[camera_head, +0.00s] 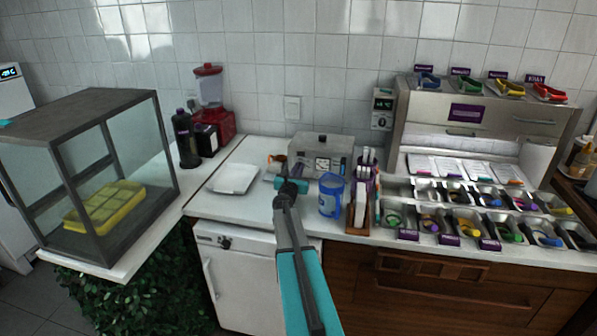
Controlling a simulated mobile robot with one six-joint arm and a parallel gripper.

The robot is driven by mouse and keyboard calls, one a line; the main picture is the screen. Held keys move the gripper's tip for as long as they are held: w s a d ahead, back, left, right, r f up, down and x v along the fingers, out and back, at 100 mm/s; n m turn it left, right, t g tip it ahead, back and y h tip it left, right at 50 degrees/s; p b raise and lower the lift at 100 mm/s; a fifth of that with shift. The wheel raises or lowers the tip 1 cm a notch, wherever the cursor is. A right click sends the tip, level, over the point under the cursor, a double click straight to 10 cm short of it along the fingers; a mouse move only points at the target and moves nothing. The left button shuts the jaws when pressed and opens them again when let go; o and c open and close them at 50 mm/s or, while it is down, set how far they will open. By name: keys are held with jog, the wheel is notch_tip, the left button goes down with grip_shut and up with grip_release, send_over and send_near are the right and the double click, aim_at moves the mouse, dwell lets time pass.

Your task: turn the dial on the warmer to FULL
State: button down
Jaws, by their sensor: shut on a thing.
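The warmer appears to be the grey metal box (335,143) against the tiled wall, with small labels and dark fittings on its front. My gripper (284,176) is at the box's lower left front corner, at the end of my teal and dark arm that reaches up from the bottom of the picture. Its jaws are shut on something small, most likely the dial. The gripper hides that part, so the dial and its setting cannot be read.
A blue cup (331,196) and a utensil holder (361,203) stand close on the right. A white square plate (235,178) lies on the left. An orange-ended item (275,159) is just behind my gripper. Topping trays (407,190) fill the right counter.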

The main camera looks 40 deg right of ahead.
jog(key=shift+f+m+b, duration=0.2)
jog(key=shift+m+b, duration=0.1)
jog(key=shift+b, duration=0.35)
jog(key=m+b, duration=0.1)
jog(key=b, duration=0.2)
jog(key=m+b, duration=0.2)
jog(key=b, duration=0.1)
jog(key=shift+s+d+f, duration=0.1)
jog(key=shift+s+d, duration=0.05)
jog(key=shift+s, duration=0.05)
jog(key=m+b, duration=0.2)
jog(key=b, duration=0.2)
jog(key=m+b, duration=0.3)
jog(key=b, duration=0.1)
jog(key=shift+s+d+f, duration=0.1)
jog(key=shift+s+f, duration=0.05)
jog(key=shift+s, duration=0.05)
jog(key=m+b, duration=0.2)
jog(key=b, duration=0.1)
jog(key=m+b, duration=0.4)
jog(key=b, duration=0.1)
jog(key=shift+s+d+f+b, duration=0.1)
jog(key=shift+d+f+b, duration=0.05)
jog(key=shift+f+b, duration=0.15)
jog(key=m+b, duration=0.3)
jog(key=shift+b, duration=0.3)
jog(key=c, duration=1.9)
grip_release()
jog(key=shift+r, duration=0.1)
jog(key=shift+o, duration=0.2)
